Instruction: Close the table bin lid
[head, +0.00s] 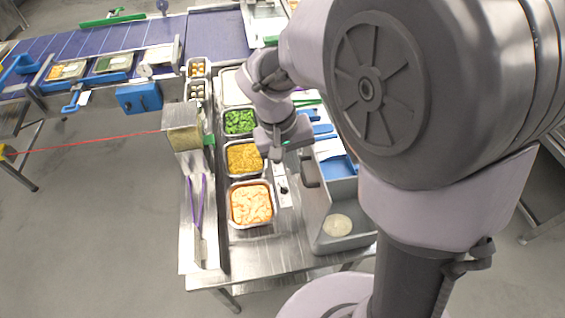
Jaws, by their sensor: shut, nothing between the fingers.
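My gripper (279,150) is at the end of my arm, above the table just right of the food trays, and points down. It is shut and holds nothing. A small box (184,138) with a grey upper panel and yellowish sides stands at the table's left edge, well left of my gripper, with a green tab on its right side. A grey open-topped bin (318,224) with a pale round item inside stands on the right, partly hidden by my arm. I cannot tell for sure which is the table bin, and no lid shows clearly.
Trays of green pieces (240,122), yellow food (244,158) and orange food (251,203) line the steel table. Purple tongs (197,204) lie at its left. Blue items (338,167) lie on the right. A purple conveyor (130,42) runs behind.

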